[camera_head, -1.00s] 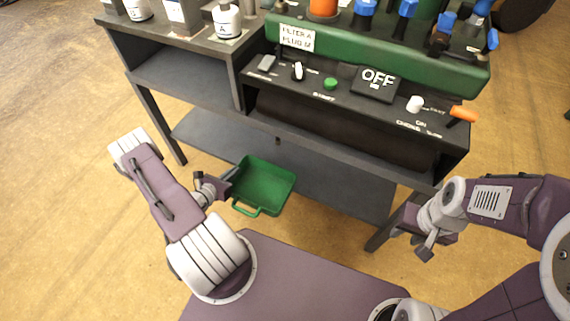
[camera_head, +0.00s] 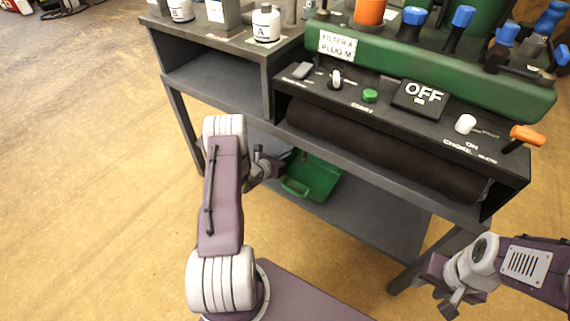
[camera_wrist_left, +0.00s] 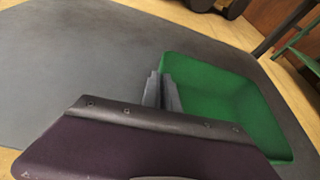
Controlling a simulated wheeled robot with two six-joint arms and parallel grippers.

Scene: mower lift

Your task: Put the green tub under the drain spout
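The green tub (camera_head: 316,177) is an open, square-cornered tray with a handle loop, over the lower shelf of the bench in the head view. My left gripper (camera_head: 283,163) is at the tub's left side, its fingers close together at the wall. The tub (camera_wrist_left: 228,98) fills the right of the left wrist view, beside the grey fingers (camera_wrist_left: 162,92); it looks empty. My right gripper (camera_head: 440,286) is empty at the lower right, its fingers apart, near the bench's front leg. I cannot make out the drain spout in either view.
The lower shelf (camera_head: 375,221) is bare around the tub. Above it, the black control panel (camera_head: 300,92) and a dark roller (camera_head: 385,150) overhang the tub's area. The green machine (camera_head: 460,78) stands on top. Bench legs (camera_head: 183,135) bound the space.

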